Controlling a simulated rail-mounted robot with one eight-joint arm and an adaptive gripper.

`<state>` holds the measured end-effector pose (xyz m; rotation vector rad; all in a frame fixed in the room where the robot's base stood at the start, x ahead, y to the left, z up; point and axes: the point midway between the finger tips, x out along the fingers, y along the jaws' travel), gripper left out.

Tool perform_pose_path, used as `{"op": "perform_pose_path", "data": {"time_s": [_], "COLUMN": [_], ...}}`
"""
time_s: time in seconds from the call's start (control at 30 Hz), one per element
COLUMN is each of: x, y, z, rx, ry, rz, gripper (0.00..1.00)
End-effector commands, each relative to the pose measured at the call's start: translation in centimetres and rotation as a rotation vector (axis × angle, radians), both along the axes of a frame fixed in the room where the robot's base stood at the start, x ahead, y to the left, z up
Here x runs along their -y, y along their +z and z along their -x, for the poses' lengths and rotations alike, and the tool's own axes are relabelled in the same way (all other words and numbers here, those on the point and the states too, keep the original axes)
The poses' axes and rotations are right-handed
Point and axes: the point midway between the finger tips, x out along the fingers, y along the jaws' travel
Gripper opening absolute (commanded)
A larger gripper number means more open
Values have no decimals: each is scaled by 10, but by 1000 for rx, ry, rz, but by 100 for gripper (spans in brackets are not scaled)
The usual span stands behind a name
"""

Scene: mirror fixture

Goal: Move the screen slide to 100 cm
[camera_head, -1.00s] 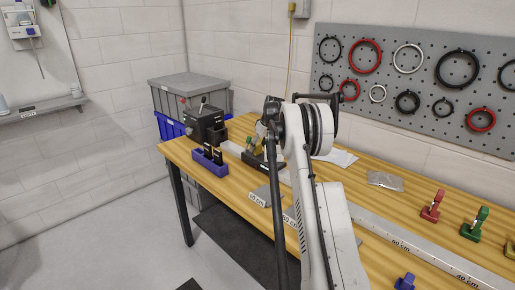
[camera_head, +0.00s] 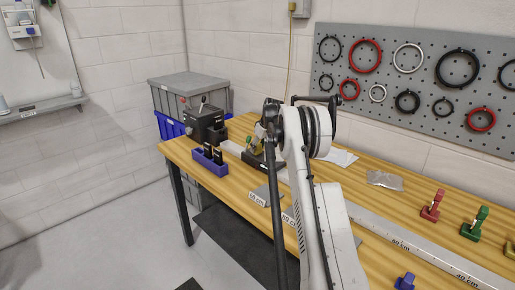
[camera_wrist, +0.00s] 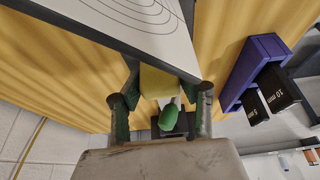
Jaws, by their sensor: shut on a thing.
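In the wrist view, my gripper (camera_wrist: 160,88) is shut on a yellow block (camera_wrist: 158,82), one finger on each side of it. A white screen with dark concentric rings (camera_wrist: 150,18) fills the top of that view, just beyond the block. A green knob (camera_wrist: 168,117) sits between the fingers, near a dark part. In the head view, the dark slide base (camera_head: 266,162) is at the far left part of the bench rail (camera_head: 385,236), beside my arm. My arm hides much of the slide and rail there, and the scale mark under the slide cannot be read.
A purple holder (camera_head: 209,162) with black plates stands left of the slide; it also shows in the wrist view (camera_wrist: 252,70). A dark box device (camera_head: 206,124) is behind it. Red (camera_head: 432,206), green (camera_head: 475,223) and blue (camera_head: 405,282) pieces stand near the rail at right.

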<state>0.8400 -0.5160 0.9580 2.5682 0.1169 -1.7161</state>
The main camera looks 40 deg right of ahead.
Motion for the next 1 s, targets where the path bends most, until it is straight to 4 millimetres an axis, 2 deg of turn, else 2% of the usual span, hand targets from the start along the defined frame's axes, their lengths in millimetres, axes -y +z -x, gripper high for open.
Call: {"op": "perform_pose_path", "data": {"time_s": [0.17,0.37,0.57,1.0], "x": [1,2,6,17], "y": [0,-2,-2,-2], "z": [4,26,67,188], "rx": [0,-1,-2,-1], "ry": [0,-2,-3,-4], "rz": [0,-1,-1,-1], "gripper": [0,0,0,0]}}
